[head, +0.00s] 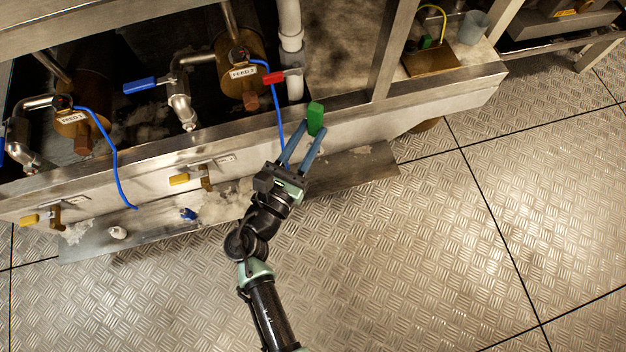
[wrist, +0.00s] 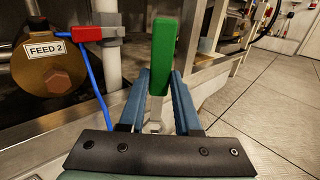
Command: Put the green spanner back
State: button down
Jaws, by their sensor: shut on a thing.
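The green spanner (head: 316,117) is held between the blue fingers of my gripper (head: 307,144), in front of the steel frame's lower rail. In the wrist view the spanner's green handle (wrist: 163,55) stands upright beyond the fingertips. A pale metal part of it runs down between the fingers of my gripper (wrist: 161,82). My gripper is shut on the spanner.
The FEED 2 housing (head: 239,72) and a red-handled valve (head: 277,77) stand left of the spanner. A blue hose (head: 274,95) hangs close to my gripper. A brass-coloured tray (head: 431,62) and a grey cup (head: 473,27) sit at upper right. The plate floor (head: 500,220) is clear.

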aim_at(313, 139)
jog(key=shift+m+h, duration=0.3)
jog(key=shift+h, duration=0.1)
jog(key=f+b, duration=0.1)
jog(key=f, duration=0.1)
jog(key=f+b, duration=0.1)
jog(key=f, duration=0.1)
jog(key=f+b, duration=0.2)
jog(key=shift+w+a, duration=0.25)
notch_tip(313, 139, down, 10)
jog(key=b, duration=0.8)
jog(key=shift+r, duration=0.25)
jog(key=shift+f, duration=0.2)
jog(key=c, duration=0.9)
grip_release()
jog(key=shift+g, duration=0.3)
